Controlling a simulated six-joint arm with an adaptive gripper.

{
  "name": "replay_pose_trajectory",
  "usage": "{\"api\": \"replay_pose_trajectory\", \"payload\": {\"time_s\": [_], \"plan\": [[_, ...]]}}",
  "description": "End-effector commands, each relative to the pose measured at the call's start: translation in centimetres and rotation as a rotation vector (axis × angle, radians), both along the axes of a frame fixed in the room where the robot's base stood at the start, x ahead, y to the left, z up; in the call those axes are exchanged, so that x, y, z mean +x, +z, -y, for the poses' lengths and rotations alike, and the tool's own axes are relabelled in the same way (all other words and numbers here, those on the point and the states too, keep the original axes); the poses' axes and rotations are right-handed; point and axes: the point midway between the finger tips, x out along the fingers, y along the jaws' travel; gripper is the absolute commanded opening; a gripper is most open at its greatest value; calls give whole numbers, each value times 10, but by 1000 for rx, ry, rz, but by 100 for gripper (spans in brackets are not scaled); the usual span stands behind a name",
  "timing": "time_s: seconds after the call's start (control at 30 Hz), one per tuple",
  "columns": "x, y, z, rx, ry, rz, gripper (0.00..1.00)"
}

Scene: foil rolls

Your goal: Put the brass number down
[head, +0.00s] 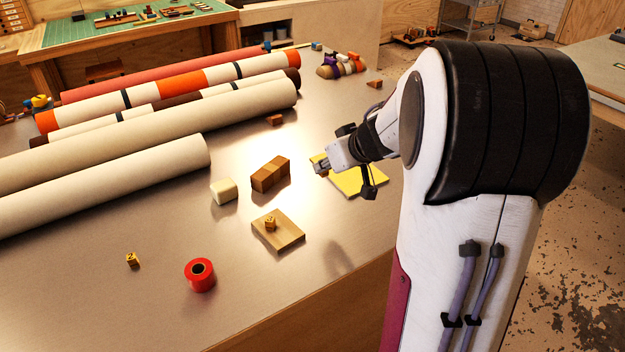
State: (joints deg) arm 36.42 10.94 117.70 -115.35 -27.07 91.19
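A small brass number (270,223) stands on a square wooden board (287,235) near the front of the table. A second small brass piece (132,260) stands on the bare tabletop farther left; its shape is too small to read with certainty. My gripper (320,169) is above and right of the wooden board in the picture, over the left edge of a yellow pad (362,181). It is apart from both brass pieces. Its fingertips are small and partly hidden by the gripper body, so I cannot tell whether they are open or shut, or whether anything is between them.
A brown block (270,174) and a cream block (224,191) sit mid-table. Long cream rolls (110,185) and coloured rolls (182,80) fill the back left. The front left tabletop is mostly clear.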

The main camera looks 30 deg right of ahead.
Motion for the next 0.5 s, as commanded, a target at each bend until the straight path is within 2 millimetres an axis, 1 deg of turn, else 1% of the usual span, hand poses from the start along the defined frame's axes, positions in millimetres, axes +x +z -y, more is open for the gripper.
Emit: {"api": "replay_pose_trajectory", "payload": {"time_s": [0.13,0.27,0.37,0.5], "plan": [[4,0,-2,-1,21,-2,0],[8,0,-11,0,86,-6,0],[9,1,-23,1,161,-10,0],[9,4,-44,-1,294,-15,0]]}}
